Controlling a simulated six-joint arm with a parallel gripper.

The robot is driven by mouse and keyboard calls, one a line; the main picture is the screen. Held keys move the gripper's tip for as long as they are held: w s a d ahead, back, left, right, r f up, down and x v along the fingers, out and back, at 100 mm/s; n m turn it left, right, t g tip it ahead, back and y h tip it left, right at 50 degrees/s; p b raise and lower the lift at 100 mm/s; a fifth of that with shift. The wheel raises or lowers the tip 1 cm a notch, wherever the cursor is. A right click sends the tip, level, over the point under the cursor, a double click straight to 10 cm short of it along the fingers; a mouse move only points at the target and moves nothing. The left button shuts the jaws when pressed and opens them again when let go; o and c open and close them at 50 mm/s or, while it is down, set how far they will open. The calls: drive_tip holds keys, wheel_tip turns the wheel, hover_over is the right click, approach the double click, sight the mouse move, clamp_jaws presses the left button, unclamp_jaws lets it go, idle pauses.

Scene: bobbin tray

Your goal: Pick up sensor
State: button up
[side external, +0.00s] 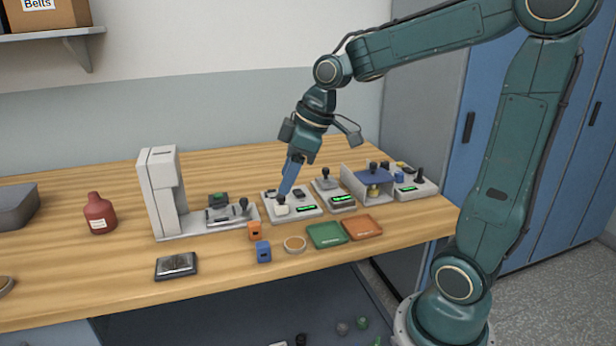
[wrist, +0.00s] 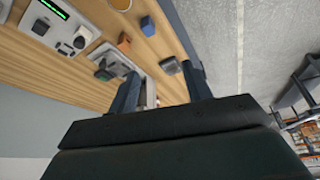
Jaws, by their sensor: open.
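I cannot tell for certain which object is the sensor. My gripper (side external: 284,192) points down over a pale station with a green display (side external: 306,208), close to a white block with a dark knob (side external: 282,210). In the wrist view, my gripper (wrist: 162,85) has its two dark fingers spread apart, with nothing seen held between them. The white block with the dark knob (wrist: 77,40) also shows there, at upper left and outside the fingers. In the side view I cannot tell whether the fingertips touch the knob.
Nearby are an orange block (side external: 254,230), a blue block (side external: 263,251), a green tray (side external: 326,235) and a brown tray (side external: 362,227). A tall white press (side external: 163,190) stands left of my gripper. A red bottle (side external: 99,214) stands farther left.

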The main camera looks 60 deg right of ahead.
drive_tip(key=w+d+f+n+y, duration=0.1)
drive_tip(key=w+d+f+n, duration=0.1)
drive_tip(key=w+d+f, duration=0.3)
drive_tip(key=n+y, duration=0.2)
approach(255, 223)
drive_tip(key=v, duration=0.3)
drive_tip(key=shift+s+a, duration=0.2)
drive_tip(key=shift+s, duration=0.05)
drive_tip(key=shift+x, duration=4.25)
drive_tip(key=shift+w+f, duration=0.15)
drive_tip(key=shift+x, duration=2.4)
drive_tip(key=shift+w+d, duration=0.1)
